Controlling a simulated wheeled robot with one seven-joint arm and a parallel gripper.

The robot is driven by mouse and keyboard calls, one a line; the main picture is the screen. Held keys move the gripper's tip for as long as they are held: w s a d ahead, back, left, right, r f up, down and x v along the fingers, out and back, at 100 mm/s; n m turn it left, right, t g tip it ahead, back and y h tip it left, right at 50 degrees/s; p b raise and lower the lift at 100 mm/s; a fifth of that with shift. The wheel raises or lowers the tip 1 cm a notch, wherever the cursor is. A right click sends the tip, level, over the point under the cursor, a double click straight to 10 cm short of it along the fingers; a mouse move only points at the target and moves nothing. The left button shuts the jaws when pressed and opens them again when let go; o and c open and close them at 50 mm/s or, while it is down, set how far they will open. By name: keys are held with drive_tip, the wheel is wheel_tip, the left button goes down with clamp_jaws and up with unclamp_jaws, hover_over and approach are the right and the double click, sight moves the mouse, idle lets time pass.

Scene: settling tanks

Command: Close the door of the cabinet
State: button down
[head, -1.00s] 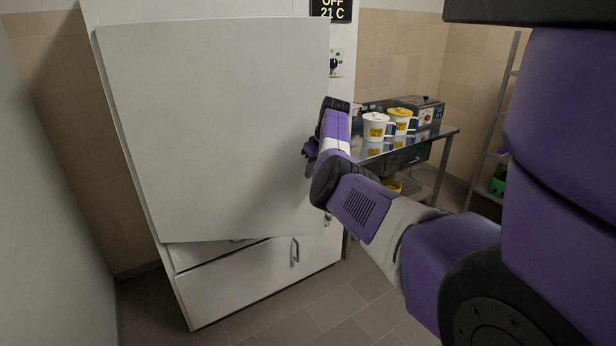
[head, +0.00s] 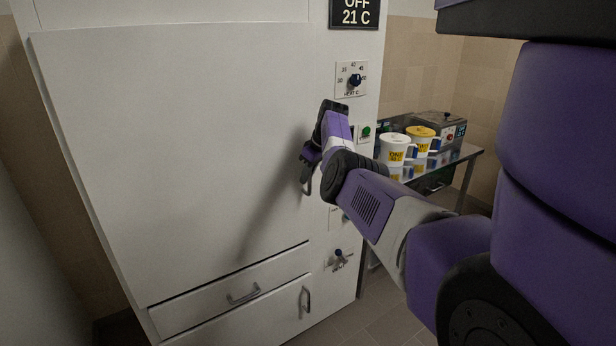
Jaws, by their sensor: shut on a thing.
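The white cabinet (head: 345,292) fills the left and middle of the head view. Its large white door (head: 170,140) covers the upper front and lies nearly flush with the cabinet; I cannot tell whether a small gap is left. A door handle (head: 307,186) shows partly at the door's right edge. My gripper (head: 308,165) is at that edge, shut on the door handle. My wrist hides part of the grip.
A drawer (head: 235,293) with a handle lies below the door. A control panel with a heat dial (head: 353,82) and a display (head: 354,12) is to the right.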

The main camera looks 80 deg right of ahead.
drive_tip(key=shift+w+d+r, duration=0.15)
drive_tip(key=shift+w+d, duration=0.1)
drive_tip(key=shift+w, duration=0.2)
drive_tip(key=c, duration=1.7)
unclamp_jaws()
drive_tip(key=shift+w, duration=0.1)
drive_tip(key=shift+r, duration=0.15)
drive_tip(key=v, duration=0.5)
drive_tip(key=b+v, duration=0.1)
drive_tip(key=v, duration=0.1)
drive_tip(key=shift+s+a+r, duration=0.1)
drive_tip(key=shift+s, duration=0.25)
